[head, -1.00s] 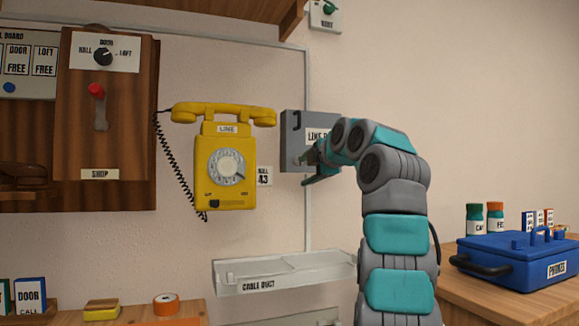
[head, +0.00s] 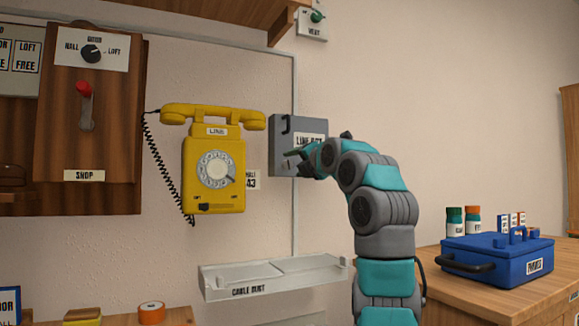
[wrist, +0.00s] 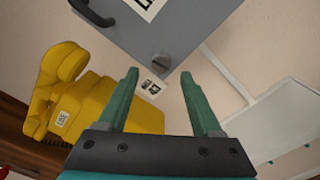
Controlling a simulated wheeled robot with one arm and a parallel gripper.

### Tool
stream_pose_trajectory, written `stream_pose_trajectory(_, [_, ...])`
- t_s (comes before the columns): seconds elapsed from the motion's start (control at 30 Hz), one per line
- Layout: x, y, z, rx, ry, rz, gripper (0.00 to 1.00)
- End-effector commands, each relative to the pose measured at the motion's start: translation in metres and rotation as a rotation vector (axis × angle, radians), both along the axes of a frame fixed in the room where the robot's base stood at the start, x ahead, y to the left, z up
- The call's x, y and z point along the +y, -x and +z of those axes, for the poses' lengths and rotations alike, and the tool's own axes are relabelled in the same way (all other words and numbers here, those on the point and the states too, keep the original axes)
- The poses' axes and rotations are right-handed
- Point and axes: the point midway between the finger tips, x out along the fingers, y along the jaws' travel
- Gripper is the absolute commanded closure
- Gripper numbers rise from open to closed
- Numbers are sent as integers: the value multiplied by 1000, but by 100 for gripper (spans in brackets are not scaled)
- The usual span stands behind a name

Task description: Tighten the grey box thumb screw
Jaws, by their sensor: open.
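The grey box (head: 285,132) hangs on the wall to the right of the yellow telephone, with a "LINE" label partly hidden by my arm in the head view. It also shows in the wrist view (wrist: 195,28). Its thumb screw (wrist: 161,62) is a round slotted grey knob near the box's lower corner. My gripper (wrist: 158,78) is open, with its two green fingers apart. In the wrist view the screw appears between and just beyond the fingertips, and nothing is held. In the head view my gripper (head: 296,160) is at the box's lower part; contact cannot be told.
The yellow telephone (head: 215,172) hangs close to the left of the box, with its coiled cord. A cable duct tray (head: 225,286) is below. A blue case (head: 500,262) stands on the right bench.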

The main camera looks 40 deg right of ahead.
Motion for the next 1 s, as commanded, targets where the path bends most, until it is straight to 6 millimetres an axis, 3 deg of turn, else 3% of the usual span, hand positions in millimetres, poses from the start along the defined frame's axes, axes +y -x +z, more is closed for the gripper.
stream_pose_trajectory(0.4, [-8, -35, 1, 0, 0, 0, 34])
stream_pose_trajectory(0.87, [-10, -40, -1, 1, -1, -1, 34])
stream_pose_trajectory(1.0, [-10, -40, -1, 1, -1, -1, 49])
